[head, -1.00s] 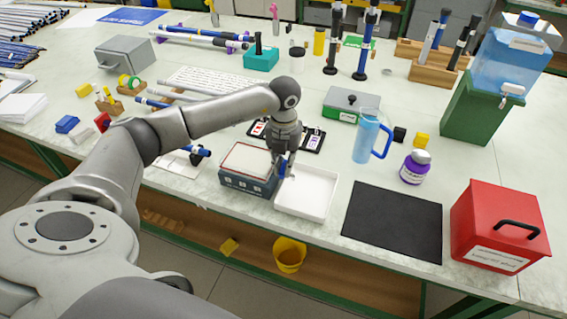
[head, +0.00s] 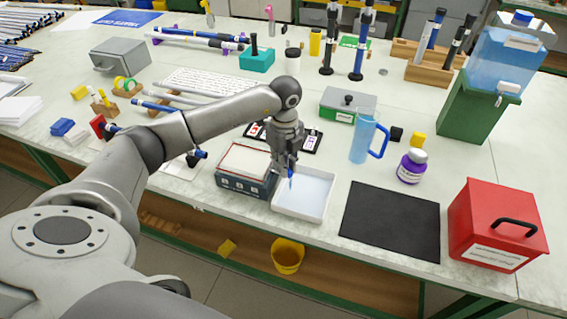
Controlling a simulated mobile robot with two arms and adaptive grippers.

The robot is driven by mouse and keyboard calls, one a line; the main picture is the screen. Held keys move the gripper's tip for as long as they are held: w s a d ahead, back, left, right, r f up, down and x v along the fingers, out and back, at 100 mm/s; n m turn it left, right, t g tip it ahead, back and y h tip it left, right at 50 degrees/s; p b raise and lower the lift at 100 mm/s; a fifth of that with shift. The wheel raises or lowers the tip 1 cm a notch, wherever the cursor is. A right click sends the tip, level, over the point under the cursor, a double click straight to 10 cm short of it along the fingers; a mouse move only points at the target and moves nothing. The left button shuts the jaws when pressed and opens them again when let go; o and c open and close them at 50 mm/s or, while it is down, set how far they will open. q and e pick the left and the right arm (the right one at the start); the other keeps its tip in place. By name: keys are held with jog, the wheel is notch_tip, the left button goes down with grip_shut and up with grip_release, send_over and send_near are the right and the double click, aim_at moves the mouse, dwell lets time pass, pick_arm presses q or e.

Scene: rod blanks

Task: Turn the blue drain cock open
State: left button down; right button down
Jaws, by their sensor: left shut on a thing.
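The blue drain cock (head: 290,181) is a small blue piece at the right side of a dark blue-grey box (head: 243,186) with a pale top. It shows below my left gripper (head: 288,172), which points down and is shut on it. The fingers hide much of the cock and where it joins the box. A white tray (head: 318,214) sits on the table directly right of the box, under the cock. Its floor looks pale blue. My right gripper is not in view.
A black mat (head: 390,220) and a red box (head: 497,225) lie to the right. A blue jug (head: 364,139) and a purple bottle (head: 411,167) stand behind the mat. A dark panel (head: 312,142) lies behind the gripper. The table's front edge is close to the tray.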

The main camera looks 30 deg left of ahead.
pick_arm(q)
jog(key=n, duration=0.4)
jog(key=n+p, duration=0.1)
jog(key=n, duration=0.1)
jog(key=shift+w+r, duration=0.1)
jog(key=shift+w, duration=0.3)
jog(key=shift+n, duration=0.3)
jog(key=c, duration=1.7)
grip_release()
notch_tip(320, 180, up, 12)
